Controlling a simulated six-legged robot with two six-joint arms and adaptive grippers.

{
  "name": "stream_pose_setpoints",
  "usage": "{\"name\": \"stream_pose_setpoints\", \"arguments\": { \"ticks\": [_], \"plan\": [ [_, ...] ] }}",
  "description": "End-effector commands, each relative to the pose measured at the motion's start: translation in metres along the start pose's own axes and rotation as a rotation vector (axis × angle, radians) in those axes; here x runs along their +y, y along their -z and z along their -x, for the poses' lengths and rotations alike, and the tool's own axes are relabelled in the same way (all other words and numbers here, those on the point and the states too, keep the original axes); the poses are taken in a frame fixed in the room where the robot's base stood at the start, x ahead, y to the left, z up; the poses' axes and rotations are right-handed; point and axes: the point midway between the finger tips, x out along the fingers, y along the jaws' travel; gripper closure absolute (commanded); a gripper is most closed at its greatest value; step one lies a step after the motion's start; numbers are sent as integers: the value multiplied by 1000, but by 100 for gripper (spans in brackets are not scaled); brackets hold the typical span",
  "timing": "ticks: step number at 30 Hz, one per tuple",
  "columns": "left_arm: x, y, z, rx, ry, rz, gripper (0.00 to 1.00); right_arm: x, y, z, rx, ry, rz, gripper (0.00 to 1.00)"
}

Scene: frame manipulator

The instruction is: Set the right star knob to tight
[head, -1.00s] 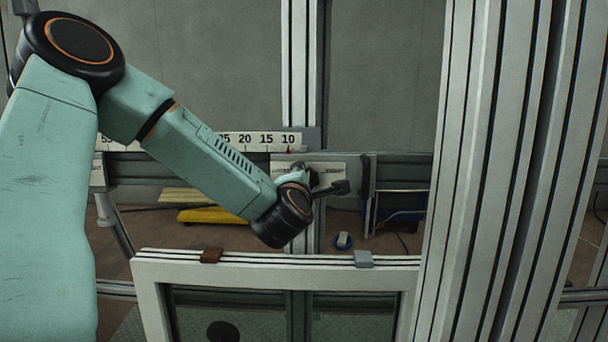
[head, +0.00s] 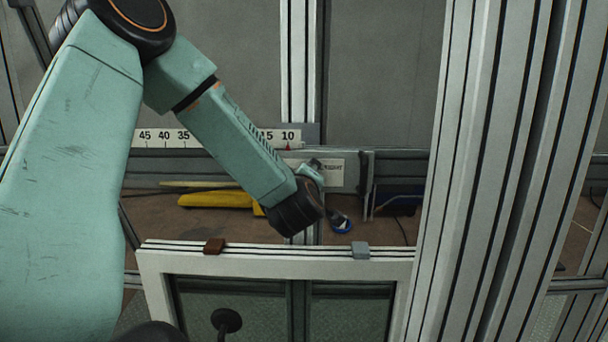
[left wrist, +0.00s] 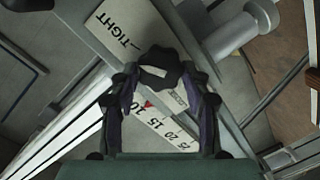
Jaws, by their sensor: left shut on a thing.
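The black star knob (left wrist: 172,62) shows in the left wrist view, with a pale mark on its face. My left gripper (left wrist: 160,84) has a finger on each side of it and is shut on it. A white label plate reading TIGHT (left wrist: 120,38) lies beside the knob, up and to the left. The pale mark appears below and right of the lettering; whether it lines up with the label is unclear. In the head view the label (head: 332,172) shows at the rail, while my left wrist hides the knob. My right gripper is not in view.
A numbered scale (head: 163,138) runs along the rail, its red pointer near 10. A white-framed panel (head: 152,285) stands in front, with brown (head: 214,246) and grey (head: 361,250) clips on top. Tall aluminium posts (head: 480,170) close off the right side.

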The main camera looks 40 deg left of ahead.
Motion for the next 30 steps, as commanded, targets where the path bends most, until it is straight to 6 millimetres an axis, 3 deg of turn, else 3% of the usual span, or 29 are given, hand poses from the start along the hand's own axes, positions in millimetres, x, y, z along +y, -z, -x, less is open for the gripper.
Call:
{"name": "stream_pose_setpoints", "arguments": {
  "ticks": [12,30],
  "plan": [
    [1,-2,0,14,21,-221,84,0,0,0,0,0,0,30],
    [0,-2,0,16,27,-266,84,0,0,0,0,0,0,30]
  ]
}}
